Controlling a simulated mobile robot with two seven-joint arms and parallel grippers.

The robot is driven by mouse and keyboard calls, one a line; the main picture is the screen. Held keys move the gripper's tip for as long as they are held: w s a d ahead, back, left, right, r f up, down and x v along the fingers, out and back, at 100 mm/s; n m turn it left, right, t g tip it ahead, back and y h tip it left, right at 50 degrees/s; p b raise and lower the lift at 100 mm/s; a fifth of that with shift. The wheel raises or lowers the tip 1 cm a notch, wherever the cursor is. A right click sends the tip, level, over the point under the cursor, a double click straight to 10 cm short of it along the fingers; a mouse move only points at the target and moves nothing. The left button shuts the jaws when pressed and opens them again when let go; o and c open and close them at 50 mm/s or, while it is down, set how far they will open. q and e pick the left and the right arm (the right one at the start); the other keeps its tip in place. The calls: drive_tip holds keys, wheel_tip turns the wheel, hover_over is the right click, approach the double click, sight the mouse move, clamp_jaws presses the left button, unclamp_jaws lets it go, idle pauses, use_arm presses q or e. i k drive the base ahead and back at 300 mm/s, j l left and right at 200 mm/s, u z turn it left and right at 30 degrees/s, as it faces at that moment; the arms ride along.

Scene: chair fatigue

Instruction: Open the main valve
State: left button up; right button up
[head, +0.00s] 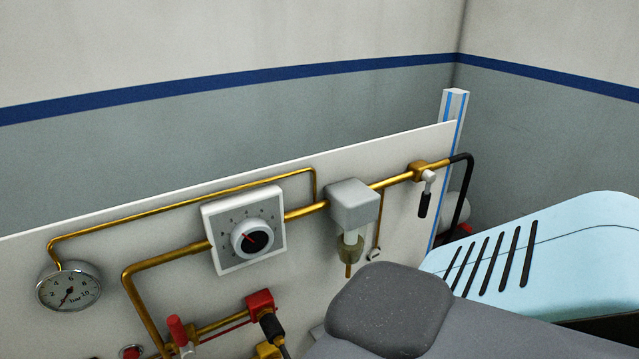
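A valve (418,171) with a brass body sits at the right end of the brass pipe on the white panel. I cannot tell for sure that it is the main valve. Its black-gripped lever (425,198) hangs down, across the line of the pipe. A black hose (465,185) leaves the pipe just right of it. Neither of my grippers is in view, and nothing touches the lever.
A pressure gauge (69,288), a square dial (245,231) and a grey filter unit (353,203) are mounted on the panel (110,225). A light blue slotted shape (560,250) and a dark grey rounded shape (388,308) fill the lower right, in front of the panel.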

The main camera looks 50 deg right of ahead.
sight(426, 198)
drive_tip(key=k+z, duration=0.1)
drive_tip(key=z, duration=2.15)
